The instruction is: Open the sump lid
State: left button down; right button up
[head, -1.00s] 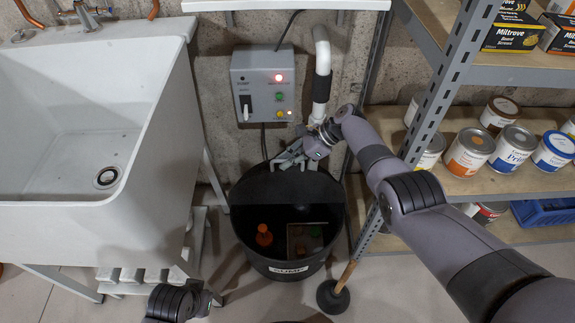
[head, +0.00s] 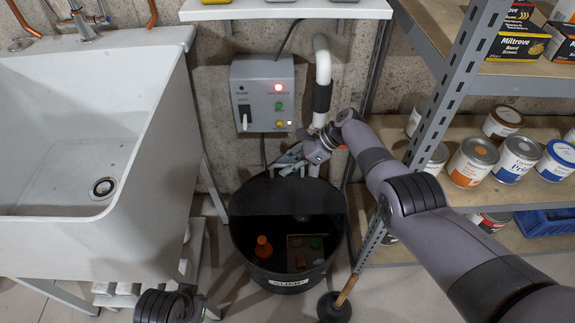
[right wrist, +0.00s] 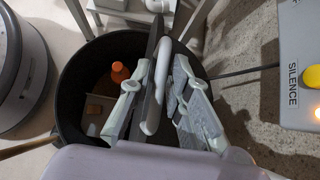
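The sump (head: 290,283) is a round black tub with a white label, on the floor below the control box. Its dark lid (head: 285,197) stands raised at the back of the tub, and the front is uncovered. In the right wrist view the lid shows nearly edge-on, with a pale handle (right wrist: 159,85). My right gripper (head: 290,158) is at the lid's top edge. In the right wrist view its fingers (right wrist: 160,90) stand apart on either side of lid and handle, with narrow gaps. Part of my left arm shows at the bottom; its gripper does not.
An orange-topped object (head: 263,247) sits inside the tub. A control box (head: 264,95) with a red light and a white pipe (head: 321,60) are behind. A white sink (head: 90,150) is left, a shelf rack (head: 440,115) right. A plunger (head: 335,306) stands in front.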

jog(key=shift+o, duration=1.1)
jog(key=v, duration=0.7)
jog(key=shift+r, duration=0.2)
jog(key=shift+s+d+f, duration=0.1)
jog(key=shift+d, duration=0.05)
